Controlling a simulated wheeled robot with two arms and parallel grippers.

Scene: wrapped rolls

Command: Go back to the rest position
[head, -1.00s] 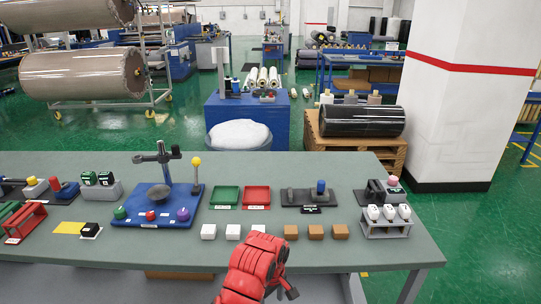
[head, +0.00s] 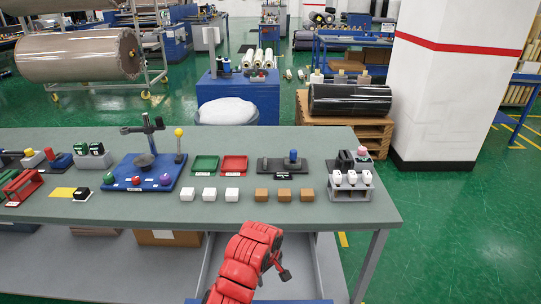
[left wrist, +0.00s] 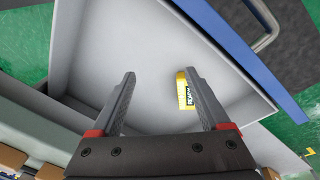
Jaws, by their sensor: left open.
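My left arm reaches up from the bottom of the head view, and its gripper (head: 282,272) is in front of the table's front edge, below the tabletop. Below the fingers is a light grey open drawer or tray (left wrist: 130,45). A small yellow and white labelled item (left wrist: 184,90) shows in it next to the right-hand finger. My right gripper is not in view.
The table (head: 330,220) bears white blocks (head: 209,194), brown blocks (head: 284,195), a green tray (head: 205,165), a red tray (head: 235,165) and a blue stand base (head: 143,178). A white pillar (head: 445,100) stands behind at the right. Green floor is free at the right.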

